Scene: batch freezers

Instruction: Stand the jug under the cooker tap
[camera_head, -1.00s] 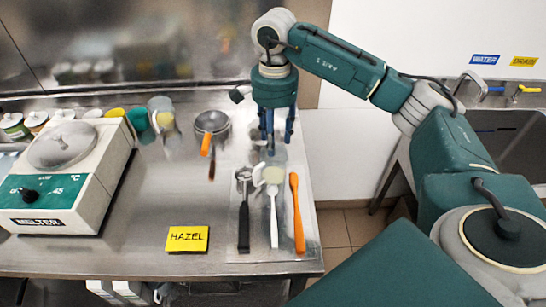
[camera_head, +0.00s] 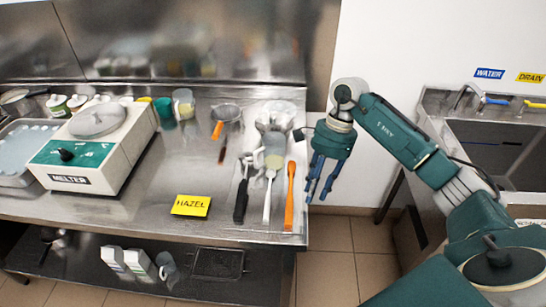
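No vessel in view is marked as the jug. A clear vessel (camera_head: 274,158) with something pale in it stands among the tools at the right end of the steel counter. Another clear vessel (camera_head: 184,103) stands at the back, and a grey jug-like vessel (camera_head: 166,268) is on the lower shelf. My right gripper (camera_head: 319,196) points down with its blue fingers apart and nothing between them. It is just right of the counter's end, apart from the vessel among the tools. My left gripper is out of view. I cannot make out a cooker tap.
The melter (camera_head: 95,150) stands on the counter's left, with a yellow HAZEL card (camera_head: 190,205) in front. An orange spatula (camera_head: 290,195) lies near the right edge. A sink (camera_head: 500,150) with taps labelled WATER and DRAIN is at right. Bare floor (camera_head: 335,255) lies between.

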